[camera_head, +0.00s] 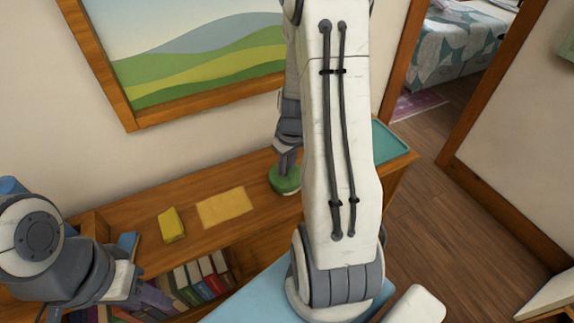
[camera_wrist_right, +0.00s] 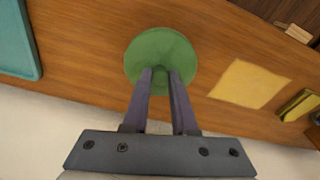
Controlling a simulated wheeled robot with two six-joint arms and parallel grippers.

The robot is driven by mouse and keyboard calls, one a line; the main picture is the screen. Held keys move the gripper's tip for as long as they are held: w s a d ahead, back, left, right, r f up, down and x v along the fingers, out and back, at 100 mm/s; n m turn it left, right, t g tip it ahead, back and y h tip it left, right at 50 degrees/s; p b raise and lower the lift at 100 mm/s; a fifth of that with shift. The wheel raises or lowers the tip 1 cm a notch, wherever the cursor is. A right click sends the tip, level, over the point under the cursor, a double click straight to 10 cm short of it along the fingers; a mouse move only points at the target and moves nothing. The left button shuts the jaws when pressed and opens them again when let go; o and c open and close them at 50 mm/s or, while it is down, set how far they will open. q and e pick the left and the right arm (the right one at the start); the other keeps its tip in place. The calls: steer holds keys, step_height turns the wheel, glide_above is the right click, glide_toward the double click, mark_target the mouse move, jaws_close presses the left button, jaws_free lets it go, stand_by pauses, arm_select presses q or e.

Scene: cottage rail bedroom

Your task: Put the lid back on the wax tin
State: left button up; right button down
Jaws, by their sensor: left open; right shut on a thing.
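A round green thing (camera_head: 285,180), by its look the wax tin or its lid, is at the back of the wooden shelf top. In the right wrist view it shows as a green disc (camera_wrist_right: 160,60) seen from above. My right gripper (camera_head: 286,168) points down at it, and its fingers (camera_wrist_right: 160,75) are shut on the middle of its top. I cannot tell lid from tin here, or whether it rests on anything. My left gripper (camera_head: 125,282) is at the lower left, open, in front of the shelf and away from the green thing.
A flat yellow cloth (camera_head: 226,208) and a yellow block (camera_head: 171,225) lie left of the green thing. A teal tray (camera_head: 389,143) is at the shelf's right end. Books (camera_head: 195,280) stand below. A framed picture (camera_head: 190,55) hangs behind.

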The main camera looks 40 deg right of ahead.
steer(key=shift+f+b, duration=0.45)
steer(key=shift+b, duration=0.1)
stand_by(0.8)
steer(key=c, duration=0.6)
jaws_free()
steer(key=shift+c, duration=0.2)
steer(key=shift+r, duration=0.1)
step_height(320, 180, up, 10)
steer(key=s, duration=0.1)
steer(key=shift+s+b, duration=0.15)
steer(key=shift+b, duration=0.3)
steer(key=shift+r, duration=0.1)
